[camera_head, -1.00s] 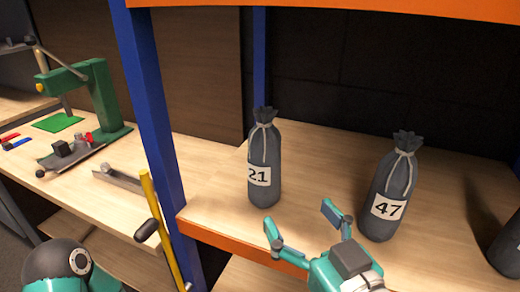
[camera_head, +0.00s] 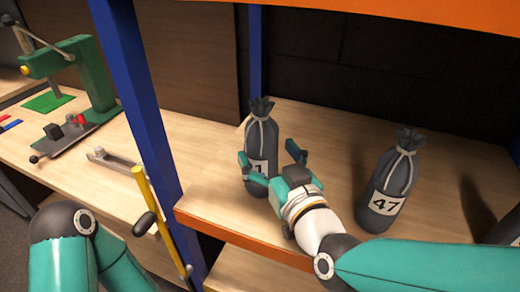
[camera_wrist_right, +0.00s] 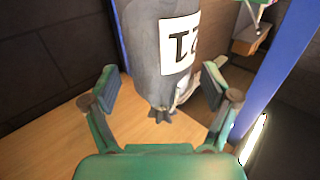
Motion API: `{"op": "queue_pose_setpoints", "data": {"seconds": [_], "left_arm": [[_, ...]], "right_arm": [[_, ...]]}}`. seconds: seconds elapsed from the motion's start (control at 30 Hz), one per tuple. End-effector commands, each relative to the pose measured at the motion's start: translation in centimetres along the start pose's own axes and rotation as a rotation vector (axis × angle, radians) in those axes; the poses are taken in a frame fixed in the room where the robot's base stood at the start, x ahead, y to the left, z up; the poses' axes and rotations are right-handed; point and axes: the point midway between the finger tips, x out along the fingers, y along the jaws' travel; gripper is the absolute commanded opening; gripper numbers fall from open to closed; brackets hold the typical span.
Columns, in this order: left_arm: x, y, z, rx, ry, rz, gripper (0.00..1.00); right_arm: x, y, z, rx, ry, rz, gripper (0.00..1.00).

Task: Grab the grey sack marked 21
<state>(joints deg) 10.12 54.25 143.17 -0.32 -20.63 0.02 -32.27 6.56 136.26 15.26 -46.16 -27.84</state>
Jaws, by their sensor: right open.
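The grey sack marked 21 (camera_head: 262,135) stands upright on the wooden shelf, tied with a pale cord near its top. Its label is partly hidden by my right gripper in the head view. My right gripper (camera_head: 270,158) is open in front of the sack, its fingers to either side of the sack's near face. In the right wrist view the sack (camera_wrist_right: 153,60) appears upside down between the open fingers of the gripper (camera_wrist_right: 160,95), and I cannot tell that either finger touches it. My left gripper is not in view; only my left arm shows at the lower left.
Another grey sack marked 47 (camera_head: 390,185) stands to the right on the same shelf (camera_head: 335,160). A dark sack is cut off at the right edge. A blue post (camera_head: 140,100) and a yellow bar (camera_head: 160,220) stand left. A green press (camera_head: 85,70) sits on the left bench.

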Motion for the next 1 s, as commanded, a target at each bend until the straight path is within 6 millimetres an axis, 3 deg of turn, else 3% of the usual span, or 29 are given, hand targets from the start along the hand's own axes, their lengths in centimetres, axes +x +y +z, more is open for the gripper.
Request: {"op": "queue_pose_setpoints", "data": {"seconds": [0.27, 0.57, 0.87, 1.0], "left_arm": [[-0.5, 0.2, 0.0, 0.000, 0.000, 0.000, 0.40], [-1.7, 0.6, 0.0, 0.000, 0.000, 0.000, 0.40], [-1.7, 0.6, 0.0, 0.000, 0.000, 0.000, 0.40], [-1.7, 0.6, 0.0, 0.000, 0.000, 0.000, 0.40]], "right_arm": [[1.8, 0.0, -0.1, 0.000, -0.001, -0.001, 0.86], [5.7, -0.1, -0.1, 0.000, 0.000, -0.002, 0.86], [6.1, -0.1, 0.0, 0.000, 0.001, -0.003, 0.86], [6.1, -0.1, 0.0, 0.000, 0.001, -0.003, 0.63]]}}
